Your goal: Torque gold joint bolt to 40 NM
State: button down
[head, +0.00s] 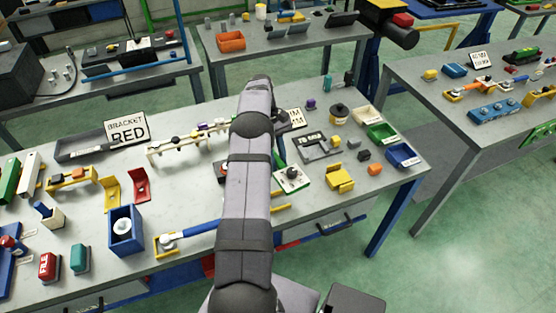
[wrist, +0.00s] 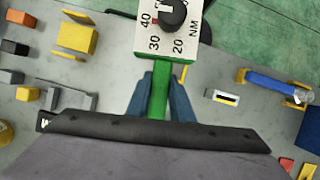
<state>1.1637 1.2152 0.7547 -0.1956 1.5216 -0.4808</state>
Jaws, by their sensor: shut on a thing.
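My gripper (wrist: 162,85) has its two blue fingers closed on a green bar of the torque dial plate (wrist: 160,42). The white plate has a black knob (wrist: 173,14) and the marks 40, 30, 20 and NM. A small red mark shows near the 40, but I cannot tell the setting for sure. In the head view the green-edged dial plate (head: 292,179) lies just right of my arm, which hides the fingers. A blue-handled wrench (head: 190,235) rests in a yellow holder; it also shows in the wrist view (wrist: 275,86). I cannot single out the gold joint bolt.
A pale rail (head: 163,149) with several bolts stands behind my arm. A blue box (head: 125,230) is at left, a yellow bracket (head: 340,178) at right. White, green and blue bins (head: 403,156) line the right edge. A BRACKET RED sign (head: 127,130) stands at back left.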

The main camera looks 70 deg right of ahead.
jog(key=shift+f+b, duration=1.35)
jog(key=shift+f, duration=0.75)
jog(key=shift+f+b, duration=0.75)
jog(key=shift+f, duration=0.05)
dwell(1.4)
jog(key=c, duration=2.3)
grip_release()
grip_shut()
jog(key=shift+w+a, duration=0.1)
jog(key=shift+w, duration=0.05)
jog(key=shift+w+a+m+y, duration=0.3)
jog(key=shift+w+a+m, duration=0.35)
jog(key=shift+a+m, duration=0.15)
